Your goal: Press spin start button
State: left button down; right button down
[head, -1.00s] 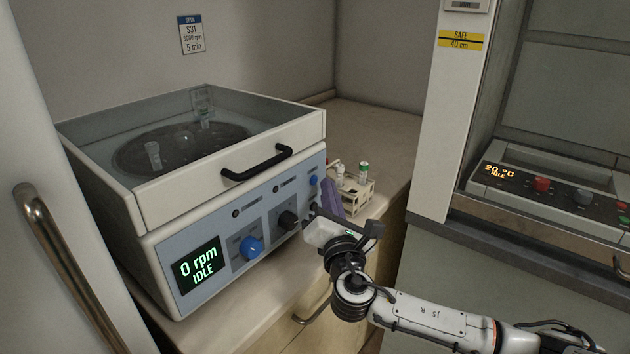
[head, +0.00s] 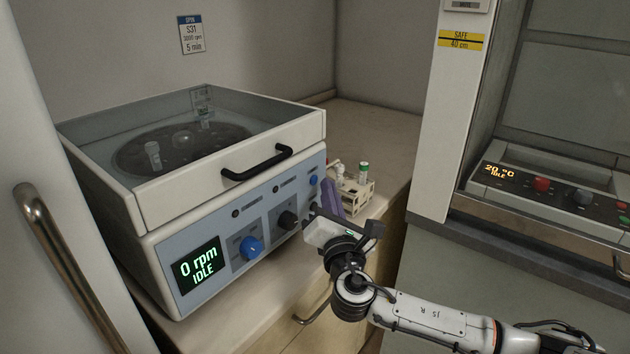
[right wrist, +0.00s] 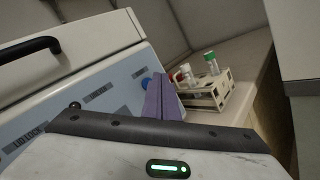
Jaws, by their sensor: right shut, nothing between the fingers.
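The centrifuge (head: 180,235) stands on the counter with its clear lid down. Its green display (head: 197,265) reads 0 rpm IDLE. A small round blue button (head: 313,181) sits at the right end of the front panel, and it also shows in the right wrist view (right wrist: 146,83), partly covered by a finger. A larger blue knob (head: 251,247) and a black knob (head: 288,220) are lower on the panel. My right gripper (head: 327,190) is shut and empty, its purple fingers (right wrist: 163,98) close to the button's right. Contact cannot be told. My left gripper is out of view.
A small rack (head: 354,194) with capped tubes stands on the counter just behind my right fingers. A black lid handle (head: 257,163) sticks out above the panel. A hood with another control panel (head: 545,190) is at the right. A metal handle (head: 70,265) is at the left.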

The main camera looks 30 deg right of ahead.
jog(key=shift+w, duration=0.1)
jog(key=shift+w+a, duration=0.2)
jog(key=shift+w, duration=0.1)
